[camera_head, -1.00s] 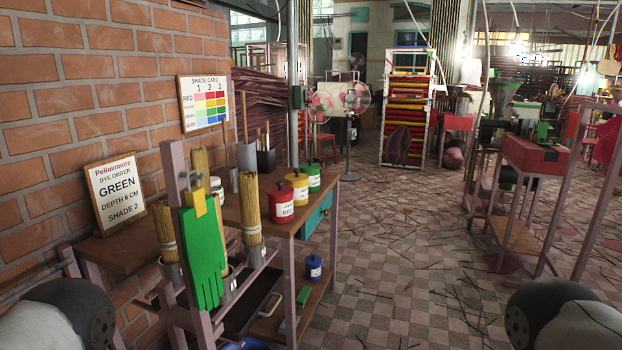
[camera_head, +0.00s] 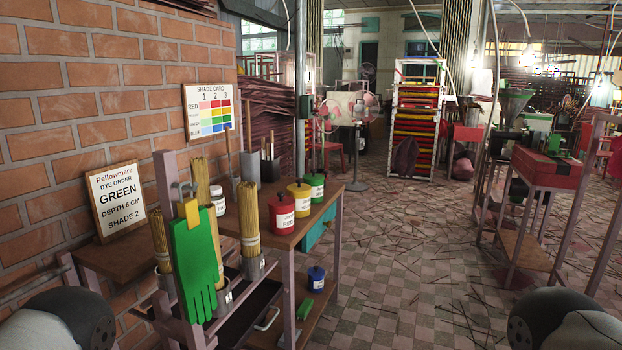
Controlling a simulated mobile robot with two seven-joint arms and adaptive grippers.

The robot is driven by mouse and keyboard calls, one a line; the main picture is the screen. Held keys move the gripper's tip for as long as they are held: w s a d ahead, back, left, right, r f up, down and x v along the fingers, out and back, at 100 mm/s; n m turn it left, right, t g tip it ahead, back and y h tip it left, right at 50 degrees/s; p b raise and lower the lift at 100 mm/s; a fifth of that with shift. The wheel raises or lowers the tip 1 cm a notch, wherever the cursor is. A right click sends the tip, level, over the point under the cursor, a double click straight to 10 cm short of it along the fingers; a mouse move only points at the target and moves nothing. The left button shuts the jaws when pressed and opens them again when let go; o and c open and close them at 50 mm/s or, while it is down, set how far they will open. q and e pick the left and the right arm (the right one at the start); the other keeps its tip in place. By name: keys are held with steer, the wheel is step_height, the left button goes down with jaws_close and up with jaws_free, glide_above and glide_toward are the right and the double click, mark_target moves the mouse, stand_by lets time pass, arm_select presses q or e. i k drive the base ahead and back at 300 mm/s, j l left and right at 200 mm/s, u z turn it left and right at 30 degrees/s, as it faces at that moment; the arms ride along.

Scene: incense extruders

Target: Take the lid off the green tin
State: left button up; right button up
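The green tin (camera_head: 315,186) stands at the far end of the wooden table, behind the yellow tin (camera_head: 299,202) and the red tin (camera_head: 282,212). It is upright with a white label, and its lid with a dark knob is on. Only my arm links show at the lower left and lower right corners. Neither gripper is in the picture, so nothing near the tin is touched by me.
A rack with a hanging green glove (camera_head: 195,262) and incense bundles (camera_head: 249,220) stands in front of the table (camera_head: 330,203). A blue tin (camera_head: 316,279) sits on the lower shelf. Checkered floor to the right is open, strewn with sticks.

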mark_target(313, 177)
steer(key=i+l+u, duration=0.15)
steer(key=i+l, duration=0.2)
steer(key=i+l+u, duration=0.15)
steer(key=i+l, duration=0.2)
steer(key=l, duration=0.15)
steer(key=i+l+u, duration=0.15)
steer(key=i+l, duration=0.2)
steer(key=l, duration=0.15)
steer(key=i+l+u, duration=0.2)
steer(key=i+l, duration=0.4)
steer(key=i+l+u, duration=0.2)
steer(key=i+l, duration=0.35)
steer(key=l, duration=0.2)
